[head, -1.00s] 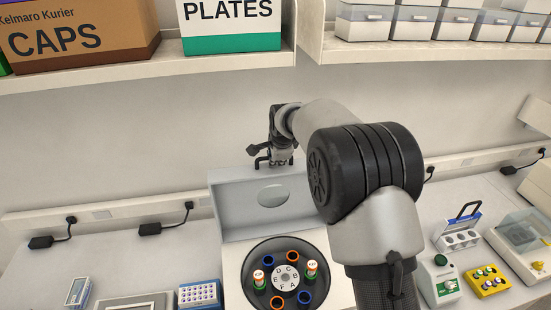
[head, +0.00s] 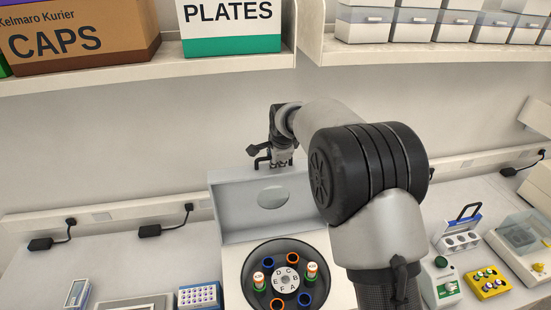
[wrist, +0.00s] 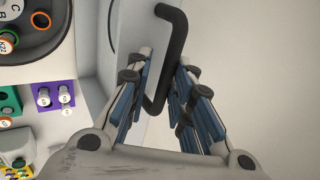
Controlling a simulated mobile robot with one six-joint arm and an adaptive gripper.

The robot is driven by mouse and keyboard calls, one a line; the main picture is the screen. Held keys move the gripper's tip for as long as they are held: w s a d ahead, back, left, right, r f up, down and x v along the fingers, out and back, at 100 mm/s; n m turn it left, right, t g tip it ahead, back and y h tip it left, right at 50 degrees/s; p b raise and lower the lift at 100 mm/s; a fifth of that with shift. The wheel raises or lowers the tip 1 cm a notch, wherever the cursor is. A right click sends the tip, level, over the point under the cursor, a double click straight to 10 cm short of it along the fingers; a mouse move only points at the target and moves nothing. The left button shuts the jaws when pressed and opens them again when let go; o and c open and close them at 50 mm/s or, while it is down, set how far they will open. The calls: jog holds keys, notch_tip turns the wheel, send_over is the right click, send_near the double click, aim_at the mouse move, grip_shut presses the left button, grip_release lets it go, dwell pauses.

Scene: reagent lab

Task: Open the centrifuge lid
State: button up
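The centrifuge (head: 233,262) stands on the bench in the middle of the head view. Its grey lid (head: 238,208) is raised and stands upright at the back, with an oval window. The rotor (head: 285,280) shows in the open bowl, with coloured rings and two capped tubes. My gripper (head: 280,160) is at the lid's top edge. In the wrist view, the black lid handle (wrist: 170,58) runs between the two blue-padded fingers of my gripper (wrist: 159,80). The fingers are a little apart, with a narrow gap beside the bar. Contact with the handle is hard to judge.
A blue tube rack (head: 199,296) is on the left. Shelves (head: 200,64) with boxes overhang the back wall.

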jog(key=v, duration=1.1)
jog(key=shift+r, duration=0.3)
jog(key=s+d+f+n+b, duration=0.3)
jog(key=s+d+b, duration=0.3)
jog(key=s, duration=0.3)
jog(key=s+d+f+n+b, duration=0.4)
jog(key=s+d+b, duration=0.25)
jog(key=s, duration=0.25)
jog(key=s+d+f+n+g+h+b, duration=0.1)
jog(key=s+d+f+n+b, duration=0.2)
jog(key=s+f+b, duration=0.3)
jog(key=s+d+f+n+b, duration=0.2)
jog(key=s+f+n+b, duration=0.2)
jog(key=s+f, duration=0.8)
jog(key=s+b, duration=0.2)
jog(key=s, duration=0.3)
jog(key=shift+d+f+n+g+h, duration=0.2)
jog(key=shift+d+n+g+h, duration=0.2)
jog(key=shift+d, duration=0.1)
dwell(0.6)
